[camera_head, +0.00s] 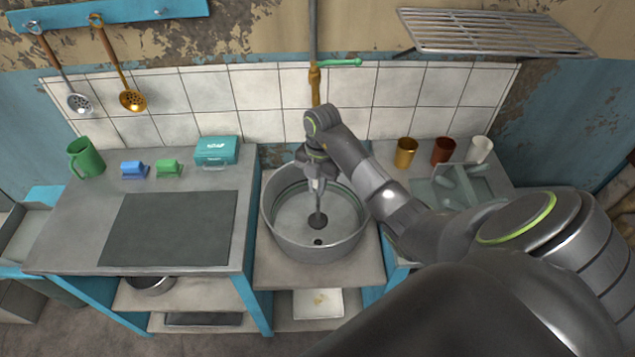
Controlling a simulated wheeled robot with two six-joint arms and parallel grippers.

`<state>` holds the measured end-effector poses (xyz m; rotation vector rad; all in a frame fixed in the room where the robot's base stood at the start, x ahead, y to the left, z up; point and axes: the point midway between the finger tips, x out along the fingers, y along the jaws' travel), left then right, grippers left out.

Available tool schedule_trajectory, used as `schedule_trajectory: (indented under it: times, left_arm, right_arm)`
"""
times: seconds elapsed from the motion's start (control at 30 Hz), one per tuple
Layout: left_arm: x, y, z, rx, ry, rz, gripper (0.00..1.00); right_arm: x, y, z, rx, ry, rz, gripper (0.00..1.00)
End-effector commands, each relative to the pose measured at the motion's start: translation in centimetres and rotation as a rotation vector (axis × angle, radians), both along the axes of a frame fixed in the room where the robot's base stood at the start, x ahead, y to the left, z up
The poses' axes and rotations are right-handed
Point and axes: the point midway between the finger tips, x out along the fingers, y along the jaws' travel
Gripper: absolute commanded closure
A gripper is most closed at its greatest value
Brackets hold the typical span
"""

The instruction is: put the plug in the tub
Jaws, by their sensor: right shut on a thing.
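The tub (310,248) is a round grey metal basin standing on the middle counter section. My right gripper (317,190) points down over the tub and is shut on the plug (318,220), a small dark disc with a stem. The plug is inside the tub's outline in the view; whether it touches the bottom, I cannot tell. A small dark drain hole (318,242) shows in the tub floor, just nearer than the plug. My left gripper is not in view.
A green pipe tap (343,62) stands behind the tub. On the left counter are a green mug (86,158), blue and green brushes, a teal box (216,151) and a dark mat (170,228). Several cups (405,153) stand right, near a grey tray (450,187).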

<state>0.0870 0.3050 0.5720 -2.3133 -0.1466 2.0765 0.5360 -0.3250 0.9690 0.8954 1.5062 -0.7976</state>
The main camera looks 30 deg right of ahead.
Motion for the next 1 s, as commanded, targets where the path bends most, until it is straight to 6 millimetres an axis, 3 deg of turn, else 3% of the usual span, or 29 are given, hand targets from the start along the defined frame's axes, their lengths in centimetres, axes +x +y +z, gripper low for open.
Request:
schedule_trajectory:
  times: [0.1, 1.0]
  left_arm:
    - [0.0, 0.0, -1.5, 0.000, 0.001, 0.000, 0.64]
    - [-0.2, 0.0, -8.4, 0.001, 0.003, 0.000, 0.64]
  right_arm:
    - [0.0, 0.0, -1.7, 0.000, 0.000, 0.000, 1.00]
    - [0.0, 0.0, -10.5, 0.000, 0.001, 0.000, 1.00]
